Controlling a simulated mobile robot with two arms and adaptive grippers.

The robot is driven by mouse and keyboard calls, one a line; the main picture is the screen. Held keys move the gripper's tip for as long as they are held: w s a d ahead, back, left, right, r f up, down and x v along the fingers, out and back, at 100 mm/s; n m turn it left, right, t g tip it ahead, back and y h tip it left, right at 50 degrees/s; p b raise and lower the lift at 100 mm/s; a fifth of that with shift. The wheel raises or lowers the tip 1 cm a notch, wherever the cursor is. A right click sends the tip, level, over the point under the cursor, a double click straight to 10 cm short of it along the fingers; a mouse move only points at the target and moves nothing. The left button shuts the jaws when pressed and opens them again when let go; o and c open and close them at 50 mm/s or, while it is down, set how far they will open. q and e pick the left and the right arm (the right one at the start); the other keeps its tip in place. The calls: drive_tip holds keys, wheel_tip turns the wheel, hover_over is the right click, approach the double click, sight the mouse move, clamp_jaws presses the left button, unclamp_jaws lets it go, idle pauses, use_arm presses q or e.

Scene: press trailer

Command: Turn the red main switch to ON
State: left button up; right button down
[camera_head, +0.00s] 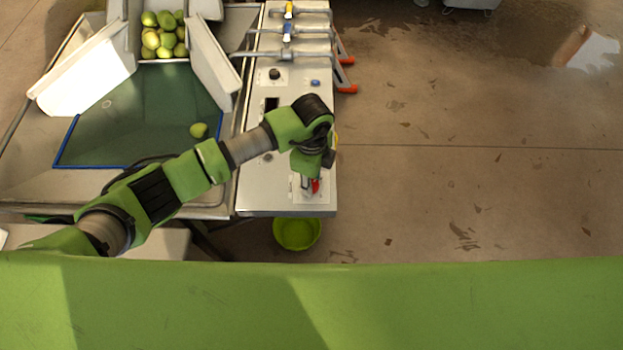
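The red main switch (315,186) sits on a light plate (309,196) near the front end of the grey control panel (262,190). Its upper part is partly hidden by my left arm, and its ON or OFF position is too small to read. My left gripper (308,182) points down at the switch, at or just above it. Its fingers are small and mostly covered by the wrist, so I cannot tell whether they touch the switch or how far apart they are. My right gripper is not in view.
A tray (100,135) with a blue edge and one green fruit (198,130) lies left of the panel. More fruit (163,35) fills a chute at the back. Pipes with valves (290,54) cross the panel's far end. A green bucket (297,232) stands below. Floor at right is clear.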

use_arm(q)
drive_tip(key=m+b, duration=0.2)
drive_tip(key=m, duration=0.1)
drive_tip(key=shift+f, duration=0.15)
drive_tip(key=m+b, duration=0.3)
drive_tip(key=m, duration=0.1)
drive_tip(key=shift+m, duration=0.4)
drive_tip(key=m+b, duration=0.5)
drive_tip(key=shift+m+b, duration=1.7)
drive_tip(key=shift+b, duration=0.05)
drive_tip(key=o, duration=1.1)
drive_tip(key=shift+r, duration=0.2)
